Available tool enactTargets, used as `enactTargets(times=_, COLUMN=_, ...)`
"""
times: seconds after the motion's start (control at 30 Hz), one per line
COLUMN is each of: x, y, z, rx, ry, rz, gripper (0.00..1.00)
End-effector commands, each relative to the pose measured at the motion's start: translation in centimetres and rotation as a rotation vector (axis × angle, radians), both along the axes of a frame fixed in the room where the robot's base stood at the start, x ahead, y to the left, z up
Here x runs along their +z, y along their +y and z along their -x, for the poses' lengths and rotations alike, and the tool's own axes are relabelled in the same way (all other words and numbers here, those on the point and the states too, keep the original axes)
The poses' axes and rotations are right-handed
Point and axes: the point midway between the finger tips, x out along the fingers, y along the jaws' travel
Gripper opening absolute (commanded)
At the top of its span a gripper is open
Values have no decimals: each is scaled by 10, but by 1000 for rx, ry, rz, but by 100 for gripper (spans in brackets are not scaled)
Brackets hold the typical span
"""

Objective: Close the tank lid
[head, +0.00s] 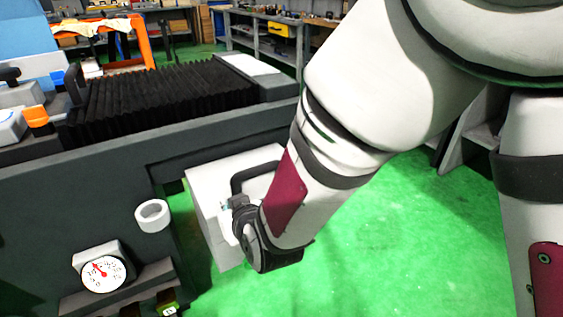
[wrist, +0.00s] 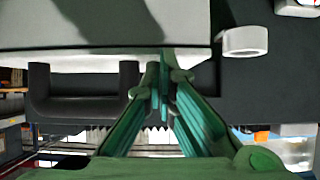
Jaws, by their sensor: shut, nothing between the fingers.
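The white tank (head: 207,213) stands on the floor beside the dark machine in the head view. A black U-shaped handle (head: 237,182) shows over its top, partly behind my arm. In the wrist view a broad white panel of the tank (wrist: 100,25) fills the top left, and the black handle (wrist: 50,108) lies below its edge. I cannot tell how far the lid is open. My gripper (wrist: 164,65) is shut and empty, its fingertips close to the panel's edge and right of the handle; contact is unclear. My wrist hides part of the tank in the head view.
The dark machine bed (head: 60,205) with black bellows (head: 165,95) stands at the left. A white ring (head: 153,215) and a dial gauge (head: 103,273) are on its side. Green floor (head: 390,235) is open to the right. Benches (head: 275,40) stand behind.

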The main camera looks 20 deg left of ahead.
Motion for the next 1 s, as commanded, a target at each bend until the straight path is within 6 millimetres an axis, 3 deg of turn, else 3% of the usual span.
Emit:
enactTargets(times=0.23, x=-12, y=1, z=-2, rx=0, ry=-1, rz=-1, gripper=0)
enactTargets(times=0.77, x=-14, y=2, z=-2, rx=0, ry=0, rz=0, gripper=0)
enactTargets(times=1.0, x=2, y=4, z=-9, rx=-2, ry=-2, rz=-2, gripper=0)
